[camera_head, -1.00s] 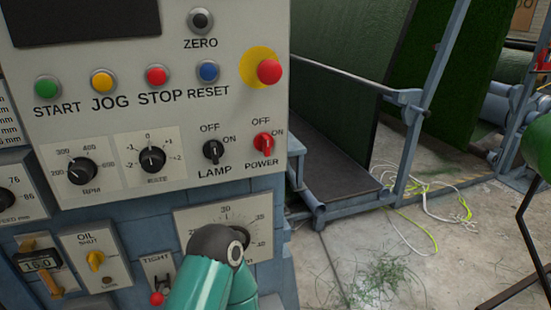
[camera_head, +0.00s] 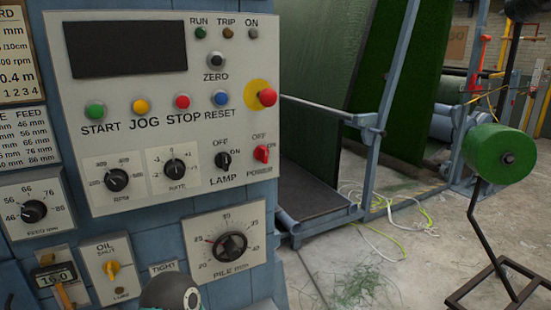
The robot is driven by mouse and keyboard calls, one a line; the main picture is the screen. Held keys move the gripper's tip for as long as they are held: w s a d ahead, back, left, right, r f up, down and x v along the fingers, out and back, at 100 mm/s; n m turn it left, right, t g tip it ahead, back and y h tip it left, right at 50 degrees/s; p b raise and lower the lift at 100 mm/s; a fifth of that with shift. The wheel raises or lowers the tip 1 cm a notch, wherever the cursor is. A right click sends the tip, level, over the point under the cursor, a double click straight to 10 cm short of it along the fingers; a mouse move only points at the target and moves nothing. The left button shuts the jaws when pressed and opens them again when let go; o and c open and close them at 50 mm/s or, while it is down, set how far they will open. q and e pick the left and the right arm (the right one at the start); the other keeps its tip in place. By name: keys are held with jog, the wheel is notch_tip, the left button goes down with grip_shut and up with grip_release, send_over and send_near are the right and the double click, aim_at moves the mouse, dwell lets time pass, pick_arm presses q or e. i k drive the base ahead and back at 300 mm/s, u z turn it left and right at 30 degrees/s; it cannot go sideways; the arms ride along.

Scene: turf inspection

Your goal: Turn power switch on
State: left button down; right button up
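The red power switch (camera_head: 261,154) is on the lower right of the control panel (camera_head: 100,195), above the label POWER. OFF is marked above it and ON to its upper right. Its handle looks roughly upright, towards OFF. The black lamp switch (camera_head: 222,160) sits just to its left. The ON indicator (camera_head: 252,33) at the panel's top right looks grey and unlit. Neither of my grippers is in view. Only a dark rounded part of my arm shows at the bottom edge, below the panel.
A red emergency button (camera_head: 267,97) sticks out above the power switch. The pile dial (camera_head: 232,247) is below the panel. A blue frame with green turf stands to the right. A green roll (camera_head: 498,154) on a black stand and loose cords (camera_head: 400,212) are farther right.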

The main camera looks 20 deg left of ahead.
aim_at(261, 153)
jog(key=u, duration=0.15)
jog(key=i, duration=0.9)
jog(key=z, duration=0.1)
